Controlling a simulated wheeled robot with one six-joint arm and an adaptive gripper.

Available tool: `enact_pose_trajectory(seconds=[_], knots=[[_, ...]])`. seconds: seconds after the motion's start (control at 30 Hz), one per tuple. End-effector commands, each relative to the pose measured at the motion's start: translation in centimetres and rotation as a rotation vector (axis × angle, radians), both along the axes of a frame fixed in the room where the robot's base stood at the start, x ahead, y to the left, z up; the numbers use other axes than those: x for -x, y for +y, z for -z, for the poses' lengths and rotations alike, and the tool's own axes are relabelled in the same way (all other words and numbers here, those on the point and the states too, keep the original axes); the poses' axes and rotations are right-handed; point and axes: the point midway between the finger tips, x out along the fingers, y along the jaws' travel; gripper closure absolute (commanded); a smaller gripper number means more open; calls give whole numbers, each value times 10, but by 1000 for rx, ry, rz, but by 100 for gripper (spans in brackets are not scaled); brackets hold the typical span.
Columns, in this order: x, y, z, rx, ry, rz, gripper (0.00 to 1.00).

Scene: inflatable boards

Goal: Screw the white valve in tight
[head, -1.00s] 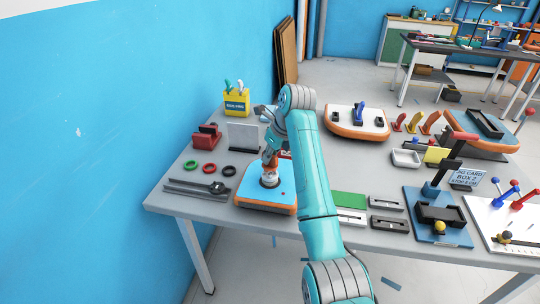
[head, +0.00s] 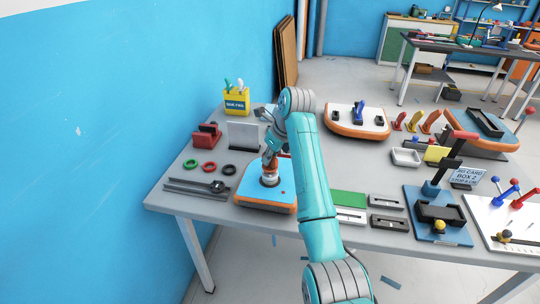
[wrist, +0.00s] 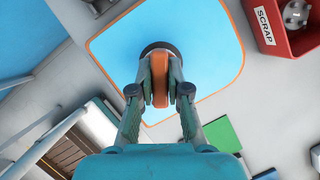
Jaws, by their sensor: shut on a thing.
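A blue inflatable board (head: 252,190) with an orange edge lies at the front left of the table; it also fills the top of the wrist view (wrist: 112,50). On it is a dark round valve seat (wrist: 150,47). The valve (wrist: 160,82) stands at this seat and shows an orange part between my fingers; its pale lower part shows in the head view (head: 269,177). My gripper (wrist: 160,78) points down from above and is shut on the valve, with a finger on each side. The fingers hide most of it, so I cannot tell how deep it sits.
A red scrap bin (wrist: 283,38) is close to the board. Green, red and black rings (head: 208,167) and dark bars (head: 196,188) lie to the left. A yellow tool box (head: 237,103) stands behind. A second board (head: 358,122) and fixtures lie to the right.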

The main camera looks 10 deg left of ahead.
Motion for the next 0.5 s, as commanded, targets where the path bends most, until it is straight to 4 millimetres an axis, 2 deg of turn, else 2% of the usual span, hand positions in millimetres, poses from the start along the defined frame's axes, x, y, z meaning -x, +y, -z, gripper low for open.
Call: enact_pose_trajectory(seconds=[0.5], knots=[[0, 0, 11, 0, 1, 0, 100]])
